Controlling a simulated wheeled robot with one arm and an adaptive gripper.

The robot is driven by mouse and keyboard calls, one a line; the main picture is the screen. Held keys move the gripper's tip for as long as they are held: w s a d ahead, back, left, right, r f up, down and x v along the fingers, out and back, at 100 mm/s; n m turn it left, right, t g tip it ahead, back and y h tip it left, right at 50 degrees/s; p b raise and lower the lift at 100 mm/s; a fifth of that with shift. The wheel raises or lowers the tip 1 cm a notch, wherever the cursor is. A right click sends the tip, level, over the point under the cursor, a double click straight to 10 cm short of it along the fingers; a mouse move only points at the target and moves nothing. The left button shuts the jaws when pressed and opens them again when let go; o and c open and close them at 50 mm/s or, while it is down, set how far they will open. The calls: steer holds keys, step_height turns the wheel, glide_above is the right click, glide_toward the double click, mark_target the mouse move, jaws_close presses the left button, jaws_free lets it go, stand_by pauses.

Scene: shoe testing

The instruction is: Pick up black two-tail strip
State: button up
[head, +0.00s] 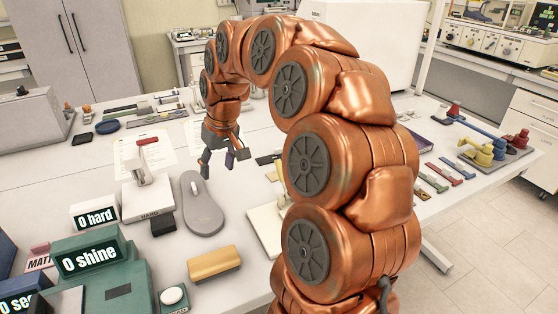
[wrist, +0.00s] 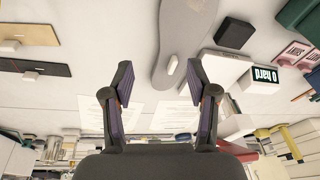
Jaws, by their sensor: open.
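I cannot pick out the black two-tail strip with certainty. Several thin strips lie on the back left of the table in the head view, one of them dark (head: 122,109), but its tails are too small to make out. More coloured strips (head: 436,178) lie on the right side, partly behind my arm. My gripper (head: 219,160) hangs above the middle of the table, beyond the grey insole (head: 203,207). In the wrist view its two fingers (wrist: 160,85) stand apart with nothing between them.
Left of the insole are a white-topped tester (head: 148,195) and the "O hard" display (head: 95,216). A green "O shine" box (head: 97,262) and a gold block (head: 214,264) stand in front. Dark and tan plates (wrist: 38,68) show in the wrist view. Paper sheets lie behind.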

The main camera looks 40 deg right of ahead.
steer(key=w+d+f+m+t+b, duration=0.1)
steer(key=w+d, duration=0.2)
steer(key=d, duration=0.4)
steer(key=w+d+f+m, duration=0.1)
steer(key=w+d, duration=0.2)
steer(key=d, duration=0.3)
steer(key=m+h+b, duration=0.1)
steer(key=h+b, duration=0.1)
glide_toward(279, 149)
steer(key=f, duration=0.2)
steer(key=shift+a+t, duration=0.25)
steer(key=shift+t, duration=0.15)
steer(key=shift+w+d+f+p, duration=0.1)
steer(key=shift+w+f+p, duration=0.05)
steer(key=shift+f+p, duration=0.15)
steer(key=shift+d+p+x, duration=0.15)
steer(key=shift+p+x, duration=0.35)
steer(key=shift+x, duration=1.15)
steer(key=shift+d+p+x, duration=0.15)
steer(key=shift+p+x, duration=0.3)
steer(key=shift+x, duration=1.2)
steer(key=shift+w, duration=0.15)
steer(key=c, duration=1)
